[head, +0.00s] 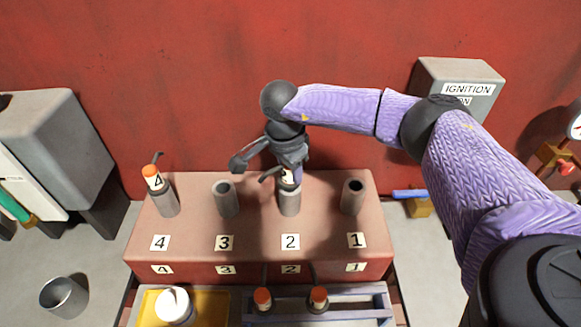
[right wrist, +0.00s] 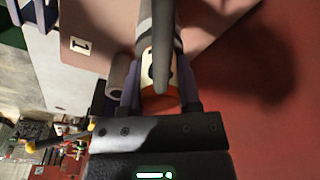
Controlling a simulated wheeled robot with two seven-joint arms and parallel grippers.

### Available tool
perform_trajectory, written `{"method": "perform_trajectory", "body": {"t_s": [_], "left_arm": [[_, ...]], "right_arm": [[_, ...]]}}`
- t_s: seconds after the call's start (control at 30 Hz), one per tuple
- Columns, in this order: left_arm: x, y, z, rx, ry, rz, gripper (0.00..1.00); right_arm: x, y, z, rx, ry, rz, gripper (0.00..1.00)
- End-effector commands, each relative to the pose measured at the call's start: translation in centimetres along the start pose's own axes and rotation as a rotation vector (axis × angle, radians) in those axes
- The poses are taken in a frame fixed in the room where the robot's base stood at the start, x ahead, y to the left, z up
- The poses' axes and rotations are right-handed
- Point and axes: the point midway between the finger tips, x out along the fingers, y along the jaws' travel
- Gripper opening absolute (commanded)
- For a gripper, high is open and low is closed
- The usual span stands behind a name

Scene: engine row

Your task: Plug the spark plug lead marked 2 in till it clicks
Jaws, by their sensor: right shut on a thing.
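The lead (head: 287,177), with a white marked band, is at the mouth of the grey socket 2 (head: 289,203) on the engine block (head: 190,242). In the right wrist view the lead shows its orange end (right wrist: 158,103) and white band, in line with a grey tube. A dark strip crosses the band and partly hides the mark. My right gripper (head: 284,174) is shut on the lead from above. How deep the lead sits cannot be told. My left gripper is not in view.
Lead 4 (head: 153,178) stands in socket 4. Sockets 3 (head: 226,199) and 1 (head: 352,197) are open and empty. Two orange-capped leads (head: 263,298) (head: 319,297) stand in the front rack. A white bottle (head: 174,305) stands in a yellow tray. The red wall is close behind.

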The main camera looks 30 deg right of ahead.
Motion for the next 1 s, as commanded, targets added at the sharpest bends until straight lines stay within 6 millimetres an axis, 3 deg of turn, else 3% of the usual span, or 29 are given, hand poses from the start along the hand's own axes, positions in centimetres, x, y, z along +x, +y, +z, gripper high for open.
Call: {"method": "perform_trajectory", "body": {"t_s": [0.87,0.9,1.0], "left_arm": [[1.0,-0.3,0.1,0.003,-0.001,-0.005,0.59],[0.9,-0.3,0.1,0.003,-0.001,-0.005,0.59],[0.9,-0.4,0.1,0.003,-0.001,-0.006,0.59]], "right_arm": [[1.3,0.0,0.2,0.0,0.0,0.0,0.0],[1.3,0.0,0.2,0.0,0.0,0.0,0.51],[1.3,0.0,0.2,0.0,0.0,0.0,0.72]]}}
